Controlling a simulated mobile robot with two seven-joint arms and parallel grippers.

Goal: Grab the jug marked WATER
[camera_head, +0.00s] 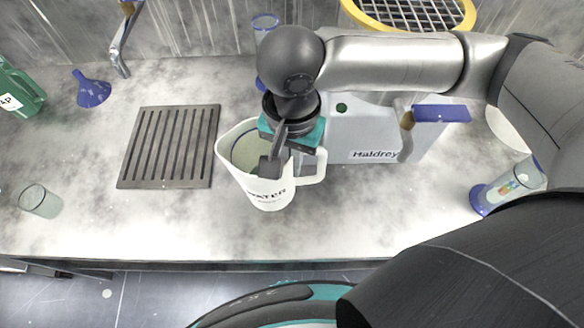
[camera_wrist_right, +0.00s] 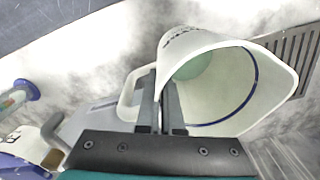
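The white jug (camera_head: 270,196) with WATER printed in dark letters stands on the grey counter, left of the Haldrey machine. Its handle (camera_head: 313,170) points right. My right gripper (camera_head: 288,165) reaches down from above at the jug's handle side. One finger is inside the rim and the other outside by the handle. In the right wrist view the fingers (camera_wrist_right: 160,105) are close together, with the jug's wall (camera_wrist_right: 210,88) at them; they look shut on it. The exact contact is partly hidden. My left gripper is not in view.
The Haldrey machine (camera_head: 365,128) stands close right of the jug. A slotted grey mat (camera_head: 170,147) lies left. A glass (camera_head: 40,201), a blue funnel (camera_head: 92,89) and a green bottle (camera_head: 20,90) are farther left. The counter before the jug is clear.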

